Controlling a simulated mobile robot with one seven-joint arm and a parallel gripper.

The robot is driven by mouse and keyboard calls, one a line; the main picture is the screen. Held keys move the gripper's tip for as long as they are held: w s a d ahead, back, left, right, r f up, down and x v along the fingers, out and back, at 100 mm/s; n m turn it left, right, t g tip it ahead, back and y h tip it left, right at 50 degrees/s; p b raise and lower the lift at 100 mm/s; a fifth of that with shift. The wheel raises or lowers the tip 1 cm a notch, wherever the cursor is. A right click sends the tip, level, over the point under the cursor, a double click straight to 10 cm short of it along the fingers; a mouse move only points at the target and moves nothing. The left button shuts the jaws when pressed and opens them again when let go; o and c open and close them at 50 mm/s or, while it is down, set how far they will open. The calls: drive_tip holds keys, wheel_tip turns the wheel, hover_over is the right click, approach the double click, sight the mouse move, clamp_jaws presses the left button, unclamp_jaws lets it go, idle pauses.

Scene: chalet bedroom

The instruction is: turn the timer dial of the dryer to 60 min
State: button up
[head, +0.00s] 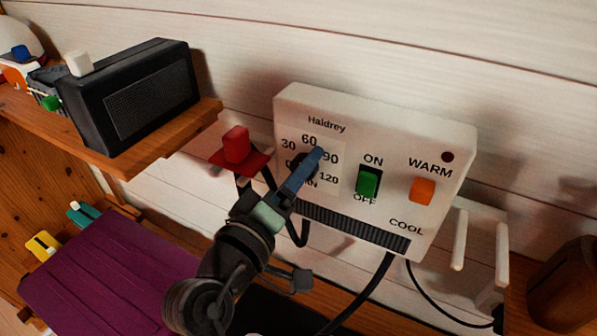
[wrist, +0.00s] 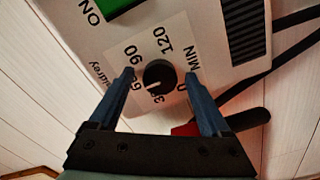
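The dryer (head: 350,115) is a white wall box marked Haidrey, with a timer scale of 0, 30, 60, 90 and 120 MIN on its left side. The black round timer dial (wrist: 158,75) shows in the wrist view. Its pale mark points toward the 30 to 60 side, but the exact setting is hard to read. In the head view my fingers cover much of the dial. My gripper (wrist: 159,75) is open, with one blue finger on each side of the dial. Gaps show between dial and fingers in the wrist view. In the head view the gripper (head: 313,160) is at the panel.
A green ON/OFF switch (head: 368,183) and an orange WARM/COOL switch (head: 423,190) sit right of the dial. A red holder (head: 236,146) is close on the left. A black radio (head: 135,95) stands on a wooden shelf. Black cables hang below the dryer.

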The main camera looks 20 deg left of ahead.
drive_tip(key=s+a+b, duration=0.2)
drive_tip(key=s, duration=1)
drive_tip(key=shift+s+a, duration=0.2)
drive_tip(key=shift+s, duration=0.2)
drive_tip(key=shift+w+r, duration=0.1)
drive_tip(key=w+d+r+m+t+y+p, duration=0.1)
drive_tip(key=w+d+r+m+t, duration=0.15)
drive_tip(key=r, duration=0.65)
drive_tip(key=w+d+r+m+t+y+p, duration=0.1)
drive_tip(key=w+d+r+m+p, duration=0.2)
drive_tip(key=r, duration=0.5)
drive_tip(key=s+d+r+m+t, duration=0.1)
drive_tip(key=d+r+t, duration=0.1)
drive_tip(key=r, duration=0.5)
drive_tip(key=s+d+r+m+t+y+p, duration=0.1)
drive_tip(key=s+d+r+m+t, duration=0.1)
drive_tip(key=r, duration=0.5)
drive_tip(key=s+d+r+m+t, duration=0.1)
drive_tip(key=d+r, duration=0.3)
drive_tip(key=r, duration=0.4)
drive_tip(key=shift+s+d+t, duration=0.15)
drive_tip(key=shift+s+t, duration=0.35)
drive_tip(key=shift+t, duration=0.15)
